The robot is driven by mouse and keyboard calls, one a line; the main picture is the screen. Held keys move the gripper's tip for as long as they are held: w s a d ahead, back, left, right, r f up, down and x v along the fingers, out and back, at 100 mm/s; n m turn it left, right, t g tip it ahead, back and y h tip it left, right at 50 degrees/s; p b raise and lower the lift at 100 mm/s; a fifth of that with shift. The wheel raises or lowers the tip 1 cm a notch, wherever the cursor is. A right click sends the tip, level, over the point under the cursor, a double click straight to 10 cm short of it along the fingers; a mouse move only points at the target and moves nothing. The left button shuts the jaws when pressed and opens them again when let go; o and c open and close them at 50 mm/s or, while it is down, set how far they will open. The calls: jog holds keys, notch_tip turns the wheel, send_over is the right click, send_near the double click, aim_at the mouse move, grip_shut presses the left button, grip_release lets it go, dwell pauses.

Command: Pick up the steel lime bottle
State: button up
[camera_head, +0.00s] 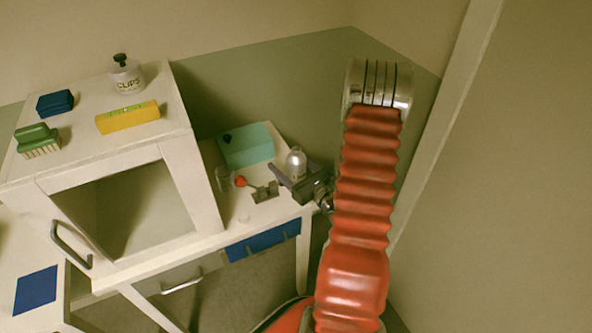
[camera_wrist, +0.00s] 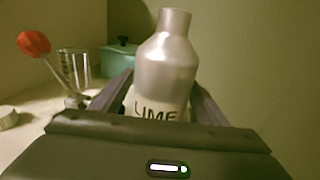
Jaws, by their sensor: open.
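The steel lime bottle (camera_wrist: 168,65) stands upright in the wrist view, silver-grey with a pale label reading "LIME". In the head view the bottle (camera_head: 296,160) is small, on the right part of the white counter. My gripper (camera_wrist: 160,92) is open, with one dark finger on each side of the bottle's lower body. Whether the fingers touch it I cannot tell. The bottle's base is hidden behind the gripper body. In the head view my gripper (camera_head: 297,180) is beside the bottle, partly hidden by my red arm.
A teal box (camera_head: 248,146) with a dark knob stands behind. A clear glass (camera_head: 223,178) and a red-tipped stick in a grey holder (camera_head: 265,192) are left of the bottle. A white cabinet (camera_head: 180,170) with a clips jar (camera_head: 126,76) on top rises further left.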

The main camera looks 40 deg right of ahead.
jog(key=shift+c, duration=0.4)
jog(key=c, duration=1.3)
jog(key=shift+r, duration=0.2)
jog(key=shift+r, duration=4.8)
jog(key=d, duration=0.3)
jog(key=w+d+f, duration=0.1)
jog(key=shift+w+d, duration=0.1)
jog(key=shift+d, duration=0.1)
